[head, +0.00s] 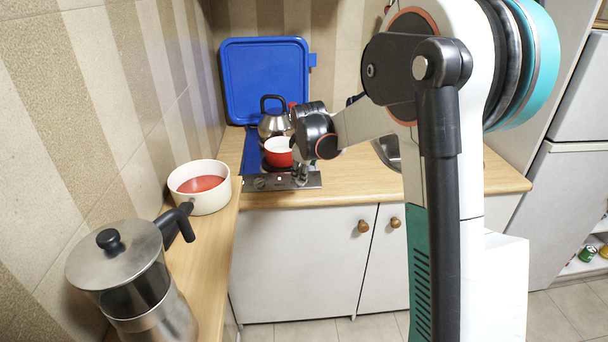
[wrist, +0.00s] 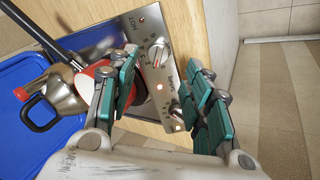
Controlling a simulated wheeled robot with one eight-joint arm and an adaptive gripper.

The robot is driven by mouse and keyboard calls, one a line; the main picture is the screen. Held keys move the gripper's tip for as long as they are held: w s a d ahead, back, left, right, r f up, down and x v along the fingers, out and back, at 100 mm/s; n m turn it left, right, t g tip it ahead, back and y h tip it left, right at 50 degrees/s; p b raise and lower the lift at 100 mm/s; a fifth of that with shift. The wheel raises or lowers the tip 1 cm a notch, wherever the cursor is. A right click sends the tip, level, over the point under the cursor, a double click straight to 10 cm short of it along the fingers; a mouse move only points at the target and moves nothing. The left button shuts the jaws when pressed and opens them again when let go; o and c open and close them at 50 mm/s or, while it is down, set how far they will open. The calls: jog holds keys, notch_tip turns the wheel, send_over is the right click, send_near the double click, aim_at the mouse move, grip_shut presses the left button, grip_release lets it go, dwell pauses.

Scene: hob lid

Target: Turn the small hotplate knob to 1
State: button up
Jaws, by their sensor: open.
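The hob's metal front panel (wrist: 150,38) carries two knobs. One knob (wrist: 157,54) is beyond my fingertips in the wrist view; the other knob (wrist: 181,110) is nearer, between my fingers and close to the right one. Small printed labels beside them are too small to read surely, so I cannot tell which is the small hotplate's. My gripper (wrist: 160,78) is open and empty, with its fingers spread over the panel.
A red pan (head: 278,152) and a steel kettle (head: 273,126) stand on the hob, close to my left finger in the wrist view. A blue lid (head: 262,80) stands upright behind. A white pot (head: 200,188) and a steel coffee press (head: 125,270) are on the left counter.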

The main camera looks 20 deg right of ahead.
jog(key=shift+v, duration=1.6)
jog(key=s+a+r+m+t, duration=0.15)
jog(key=s+a+r, duration=0.25)
jog(key=s, duration=0.6)
jog(key=s+a+r+m+g, duration=0.1)
jog(key=s+a+r+m, duration=0.25)
jog(key=s, duration=0.65)
jog(key=s+a+f+m+y, duration=0.1)
jog(key=s+a, duration=0.1)
jog(key=s, duration=0.6)
jog(key=s+a+f+m+t, duration=0.1)
jog(key=s+a+f+m, duration=0.1)
jog(key=s, duration=0.6)
jog(key=shift+s+a+f+y, duration=0.2)
jog(key=shift+a+y, duration=0.2)
